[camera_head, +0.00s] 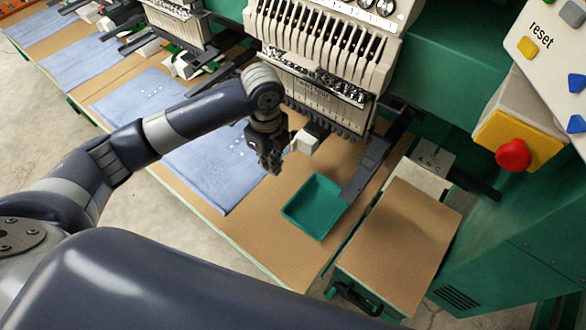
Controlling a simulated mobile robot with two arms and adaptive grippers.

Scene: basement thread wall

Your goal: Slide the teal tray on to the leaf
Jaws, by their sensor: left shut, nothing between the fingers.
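The teal tray (313,208) lies on the brown tabletop (248,231) near its right end, below the embroidery machine head. It looks empty. The leaf (400,240) is a brown panel to the right of the table, with a dark gap or edge between the two. My left gripper (274,168) points down above the table, up and to the left of the tray, apart from it. Its fingers are shut with nothing between them. My right gripper is not in view.
Blue cloth (210,165) lies on the table left of the tray. The machine head (318,65) and a dark bar (372,165) stand close behind the tray. A red button (513,154) on a yellow box is at the right. Concrete floor shows in front.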

